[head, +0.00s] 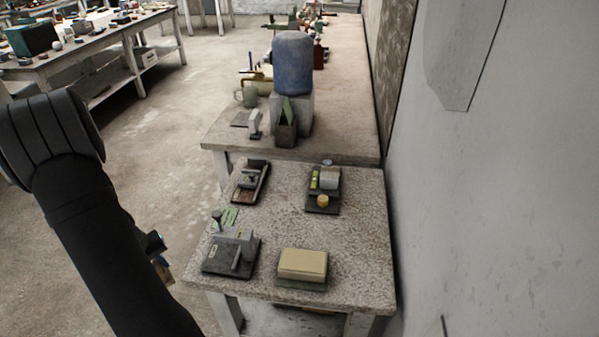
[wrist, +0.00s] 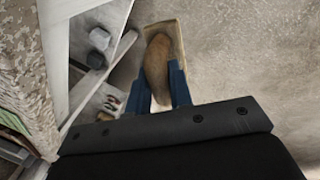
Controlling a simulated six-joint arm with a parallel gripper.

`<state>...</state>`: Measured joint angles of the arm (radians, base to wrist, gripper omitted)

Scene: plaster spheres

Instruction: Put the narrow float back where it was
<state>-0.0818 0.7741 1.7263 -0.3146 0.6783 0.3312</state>
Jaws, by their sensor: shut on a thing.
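My gripper (wrist: 160,72) is shut on a wooden float, which has a brown rounded handle on a narrow tan board (wrist: 178,40). The blue fingers sit on either side of the handle in the wrist view. In the head view my gripper (head: 158,250) is mostly hidden behind my dark arm, and only a small brown piece of the float (head: 165,271) shows. The gripper and float are off the left side of the speckled table (head: 270,225), over the concrete floor. The narrow float's former place cannot be told from these frames.
The table carries a grey tool stand (head: 232,252), a yellowish block (head: 303,264), a rear left tray (head: 250,182) and a rear right tray (head: 323,190). Its middle is clear. A wall (head: 480,200) borders the right. Grey objects (wrist: 99,40) lie below the table edge.

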